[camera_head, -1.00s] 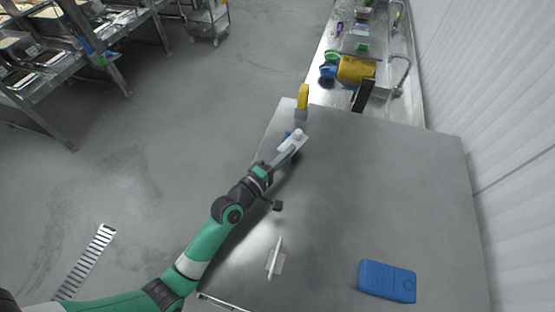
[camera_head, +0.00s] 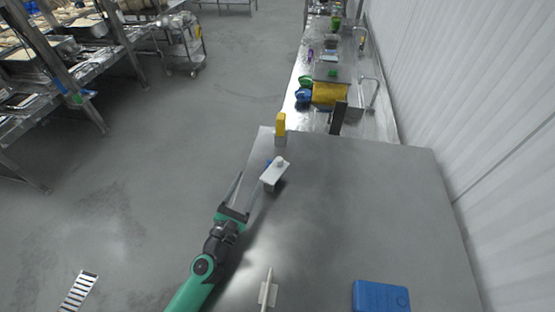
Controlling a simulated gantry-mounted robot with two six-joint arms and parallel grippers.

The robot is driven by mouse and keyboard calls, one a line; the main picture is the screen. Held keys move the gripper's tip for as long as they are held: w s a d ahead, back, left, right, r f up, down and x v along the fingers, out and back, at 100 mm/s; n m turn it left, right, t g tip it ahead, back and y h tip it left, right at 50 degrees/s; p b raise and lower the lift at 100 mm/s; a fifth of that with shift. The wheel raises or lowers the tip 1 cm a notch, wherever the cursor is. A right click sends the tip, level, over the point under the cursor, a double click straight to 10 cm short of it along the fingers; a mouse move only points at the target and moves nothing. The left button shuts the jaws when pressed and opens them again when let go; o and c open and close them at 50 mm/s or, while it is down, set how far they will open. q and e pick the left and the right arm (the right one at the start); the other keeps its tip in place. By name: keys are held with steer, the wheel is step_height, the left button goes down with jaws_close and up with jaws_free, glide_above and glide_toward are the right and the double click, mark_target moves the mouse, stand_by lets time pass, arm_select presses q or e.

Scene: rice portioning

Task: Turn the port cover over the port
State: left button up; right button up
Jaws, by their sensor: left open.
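A pale plate with a small round knob (camera_head: 273,174), which looks like the port cover, sits near the far left edge of the steel table. It lies diagonally, a little raised, with a bit of blue showing behind it. The port itself cannot be made out. My left gripper (camera_head: 250,181) is open and empty, just left of and nearer than the plate. Its fingers point away toward the far end, with a small gap to the plate. My right gripper is not in view.
A yellow-topped block (camera_head: 281,124) stands at the table's far left corner. A thin white piece (camera_head: 268,288) and a blue case (camera_head: 381,297) lie at the near side. The middle of the table (camera_head: 350,210) is clear. A cluttered sink counter (camera_head: 300,122) stands beyond.

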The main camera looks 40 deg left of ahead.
mark_target(278, 164)
arm_select(q)
steer(key=d+f+n, duration=0.1)
steer(key=w+n+g+p, duration=0.1)
steer(key=n, duration=0.1)
steer(key=shift+w+d+f, duration=0.15)
steer(key=shift+d+f, duration=0.25)
steer(key=shift+w+d+r+h+p, duration=0.2)
steer(key=shift+d+h+p, duration=0.15)
steer(key=shift+d, duration=0.15)
steer(key=shift+w+d+r+h+p, duration=0.15)
steer(key=shift+d+r+h+p, duration=0.1)
steer(key=shift+d+h, duration=0.15)
steer(key=shift+w+d+f, duration=0.1)
steer(key=shift+d, duration=0.15)
steer(key=shift+a+f, duration=0.1)
steer(key=b+x, duration=0.2)
steer(key=x, duration=0.8)
steer(key=shift+w+a+b, duration=0.1)
steer(key=shift+w+b, duration=0.1)
steer(key=shift+b, duration=0.2)
steer(key=shift+w+a, duration=0.15)
steer(key=shift+w, duration=0.35)
jaws_close()
